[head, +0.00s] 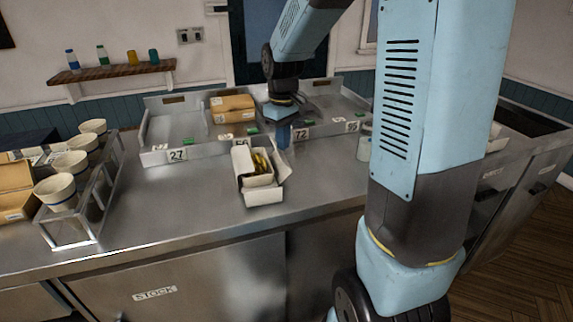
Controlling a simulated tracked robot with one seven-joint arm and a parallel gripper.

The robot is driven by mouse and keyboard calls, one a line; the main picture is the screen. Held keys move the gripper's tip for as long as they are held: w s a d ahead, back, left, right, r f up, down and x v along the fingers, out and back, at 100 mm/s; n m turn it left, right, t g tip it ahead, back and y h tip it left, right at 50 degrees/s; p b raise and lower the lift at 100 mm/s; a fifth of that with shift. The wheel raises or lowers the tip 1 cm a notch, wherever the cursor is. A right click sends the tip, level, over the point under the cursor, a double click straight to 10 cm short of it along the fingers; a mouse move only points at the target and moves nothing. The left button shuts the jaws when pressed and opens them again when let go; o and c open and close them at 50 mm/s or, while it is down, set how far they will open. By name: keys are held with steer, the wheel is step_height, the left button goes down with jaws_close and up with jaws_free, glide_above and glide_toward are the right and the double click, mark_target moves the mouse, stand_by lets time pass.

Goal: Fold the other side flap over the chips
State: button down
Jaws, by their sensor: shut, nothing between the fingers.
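A small white carton (264,196) stands open on the steel counter, with yellow chips (262,162) showing inside. A white flap (242,160) covers part of its left side. Another flap stands up at an angle on the right side (281,170), leaving the chips bare beside it. My gripper (284,134) points down just behind and to the right of the carton, apart from it. It looks shut and empty, though its fingertips are small and hard to make out.
Low metal trays with number cards (177,156) line the back of the counter; one holds a brown box (232,107). A rack of paper cups (70,163) stands at the left. The counter (180,205) left of the carton is clear. My arm hides much of the right side.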

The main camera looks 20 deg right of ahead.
steer(key=shift+a+r, duration=0.2)
steer(key=shift+a, duration=1.05)
steer(key=shift+w+a, duration=0.1)
steer(key=shift+a, duration=0.1)
steer(key=shift+a+f, duration=0.2)
steer(key=shift+a, duration=0.55)
steer(key=shift+r, duration=0.1)
step_height(320, 180, up, 8)
stand_by(0.5)
stand_by(0.3)
